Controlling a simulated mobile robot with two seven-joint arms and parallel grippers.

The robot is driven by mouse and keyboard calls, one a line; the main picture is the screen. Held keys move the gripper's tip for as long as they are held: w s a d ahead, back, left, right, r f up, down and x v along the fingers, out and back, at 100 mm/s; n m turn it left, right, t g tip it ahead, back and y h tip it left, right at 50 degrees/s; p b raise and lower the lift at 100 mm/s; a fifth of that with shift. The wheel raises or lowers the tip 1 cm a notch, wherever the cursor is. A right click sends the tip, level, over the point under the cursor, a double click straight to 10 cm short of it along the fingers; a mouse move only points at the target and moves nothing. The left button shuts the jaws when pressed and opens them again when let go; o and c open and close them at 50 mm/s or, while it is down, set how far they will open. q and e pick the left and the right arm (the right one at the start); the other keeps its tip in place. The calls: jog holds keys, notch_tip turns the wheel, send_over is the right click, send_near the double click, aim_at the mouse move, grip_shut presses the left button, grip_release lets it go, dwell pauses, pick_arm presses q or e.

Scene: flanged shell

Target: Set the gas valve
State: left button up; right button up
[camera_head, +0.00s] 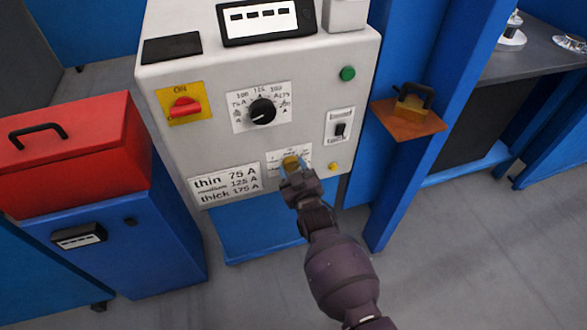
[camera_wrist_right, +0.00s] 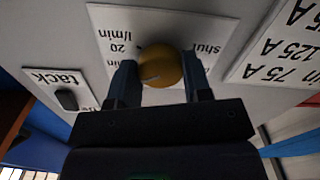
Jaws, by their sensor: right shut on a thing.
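The gas valve (camera_head: 290,162) is a small yellow round knob low on the front of the light grey machine panel (camera_head: 215,140). In the right wrist view the knob (camera_wrist_right: 161,66) sits between the two dark fingers, on a white label reading "l/min", "20" and "shut", seen upside down. My right gripper (camera_head: 289,168) is shut on the knob, fingers on both sides. A pale mark shows on the knob face. Its exact setting is hard to read. My left gripper is not in view.
Above the valve are a black amperage dial (camera_head: 262,112), a red switch (camera_head: 185,107) and a green button (camera_head: 348,73). A small black switch (camera_head: 340,129) is to the right. A red toolbox (camera_head: 70,150) and an orange shelf (camera_head: 408,120) flank the machine.

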dwell(0.5)
jog(key=o, duration=0.9)
jog(key=shift+o, duration=0.2)
jog(key=shift+s+d+r, duration=0.1)
jog(key=shift+s+d, duration=0.05)
jog(key=shift+s, duration=0.35)
jog(key=p+v, duration=0.2)
jog(key=v, duration=0.7)
jog(key=shift+s+p, duration=0.3)
jog(key=shift+s, duration=0.05)
jog(key=shift+d, duration=0.1)
